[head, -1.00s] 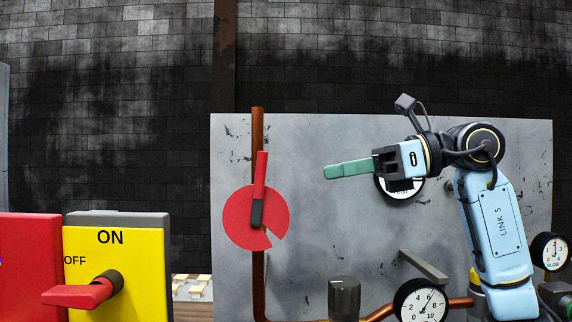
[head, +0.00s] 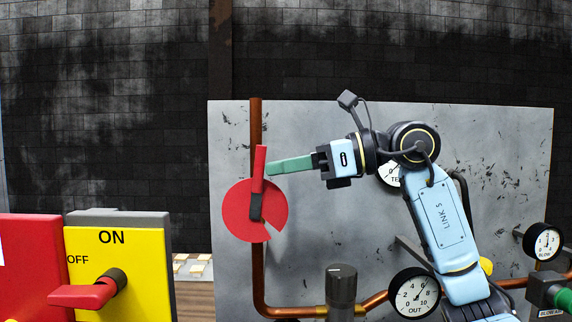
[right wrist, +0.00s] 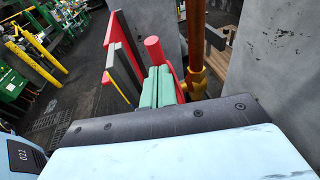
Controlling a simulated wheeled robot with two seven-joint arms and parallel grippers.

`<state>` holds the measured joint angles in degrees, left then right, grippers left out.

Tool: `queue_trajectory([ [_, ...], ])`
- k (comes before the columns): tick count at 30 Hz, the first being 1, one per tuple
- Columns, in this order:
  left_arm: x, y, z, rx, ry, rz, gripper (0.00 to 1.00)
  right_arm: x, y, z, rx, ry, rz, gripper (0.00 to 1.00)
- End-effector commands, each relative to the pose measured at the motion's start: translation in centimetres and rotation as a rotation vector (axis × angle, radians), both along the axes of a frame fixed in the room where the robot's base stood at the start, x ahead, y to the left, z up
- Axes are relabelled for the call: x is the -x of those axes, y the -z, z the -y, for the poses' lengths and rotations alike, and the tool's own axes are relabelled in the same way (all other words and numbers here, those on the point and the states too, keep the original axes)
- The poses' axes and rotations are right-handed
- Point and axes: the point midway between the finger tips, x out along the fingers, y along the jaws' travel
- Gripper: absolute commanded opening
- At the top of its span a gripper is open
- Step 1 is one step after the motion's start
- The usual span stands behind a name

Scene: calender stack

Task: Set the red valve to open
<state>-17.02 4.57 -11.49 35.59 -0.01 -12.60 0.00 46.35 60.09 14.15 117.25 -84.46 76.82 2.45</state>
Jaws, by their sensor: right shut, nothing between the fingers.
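The red valve has a red disc (head: 235,215) with a wedge cut out at its lower right, on a vertical copper pipe (head: 257,275). Its red handle (head: 261,160) points up, roughly in line with the pipe. My right gripper (head: 270,168) has green fingers that are shut and empty. Their tips are right beside the handle's right side in the head view; whether they touch it I cannot tell. In the right wrist view the green fingers (right wrist: 157,88) lie close to the rounded end of the red handle (right wrist: 154,48). My left gripper is not in view.
A grey panel (head: 480,150) stands behind the pipework. A yellow ON/OFF box (head: 140,270) with a red lever (head: 82,296) is at the lower left. A dark knob (head: 341,285) and an OUT gauge (head: 413,292) sit below my right arm.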

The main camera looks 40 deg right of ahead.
Motion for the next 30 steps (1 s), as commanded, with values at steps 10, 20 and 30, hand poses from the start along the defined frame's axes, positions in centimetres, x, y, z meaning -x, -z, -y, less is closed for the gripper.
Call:
queue_trajectory([
  [10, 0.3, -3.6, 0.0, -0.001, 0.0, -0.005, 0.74, -1.1, -1.0, -1.2, 0.093, 0.0, -0.076, 0.0],
  [20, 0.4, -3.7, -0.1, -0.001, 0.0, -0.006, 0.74, -1.3, -0.7, -1.5, 0.104, -0.004, -0.086, 0.0],
  [30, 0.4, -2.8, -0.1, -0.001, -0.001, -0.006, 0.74, -0.7, -0.4, -0.6, 0.104, -0.007, -0.086, 0.0],
])
